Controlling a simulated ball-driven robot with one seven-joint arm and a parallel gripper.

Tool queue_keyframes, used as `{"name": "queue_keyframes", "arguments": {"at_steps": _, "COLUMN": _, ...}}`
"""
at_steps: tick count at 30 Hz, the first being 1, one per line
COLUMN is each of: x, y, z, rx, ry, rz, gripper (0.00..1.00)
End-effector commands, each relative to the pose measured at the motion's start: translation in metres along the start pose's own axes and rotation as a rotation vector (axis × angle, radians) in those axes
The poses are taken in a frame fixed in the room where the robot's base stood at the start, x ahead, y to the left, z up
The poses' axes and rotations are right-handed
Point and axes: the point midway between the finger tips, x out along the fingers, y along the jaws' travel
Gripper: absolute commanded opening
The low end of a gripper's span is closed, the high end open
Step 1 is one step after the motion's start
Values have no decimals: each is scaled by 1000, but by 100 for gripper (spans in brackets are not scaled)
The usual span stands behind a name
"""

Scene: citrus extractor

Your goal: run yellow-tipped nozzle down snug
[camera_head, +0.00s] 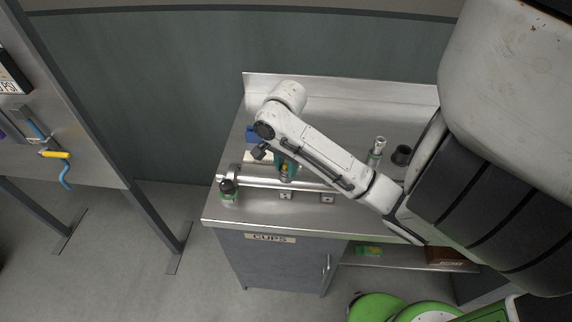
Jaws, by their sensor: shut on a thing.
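My gripper (285,164) is small in view, pointing down over the steel counter, and partly hidden by my arm. It is shut on a small nozzle (284,172) with a yellowish band. The nozzle is upright above a horizontal metal rail (255,181) that runs along the counter's front part. Whether it touches the rail or is seated in it is too small to tell.
A silver-topped bottle (377,150) and a black cup (401,155) stand to the right. The steel counter (330,95) is clear at the back.

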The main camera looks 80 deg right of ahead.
Motion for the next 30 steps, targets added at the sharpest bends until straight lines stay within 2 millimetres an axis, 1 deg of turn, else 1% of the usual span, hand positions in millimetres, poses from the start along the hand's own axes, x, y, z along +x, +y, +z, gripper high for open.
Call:
{"name": "queue_keyframes", "arguments": {"at_steps": 6, "x": 0, "y": 0, "z": 0, "rx": 3, "ry": -1, "rz": 2, "gripper": 15}}
{"name": "queue_keyframes", "arguments": {"at_steps": 13, "x": 0, "y": 0, "z": 0, "rx": 140, "ry": -1, "rz": 2, "gripper": 15}}
{"name": "queue_keyframes", "arguments": {"at_steps": 19, "x": 0, "y": 0, "z": 0, "rx": 150, "ry": -1, "rz": 2, "gripper": 15}}
{"name": "queue_keyframes", "arguments": {"at_steps": 20, "x": 0, "y": 0, "z": 0, "rx": 149, "ry": -1, "rz": 2, "gripper": 33}}
{"name": "queue_keyframes", "arguments": {"at_steps": 24, "x": 0, "y": 0, "z": 0, "rx": 149, "ry": -1, "rz": 1, "gripper": 46}}
{"name": "queue_keyframes", "arguments": {"at_steps": 30, "x": 0, "y": 0, "z": 0, "rx": 146, "ry": -1, "rz": 1, "gripper": 46}}
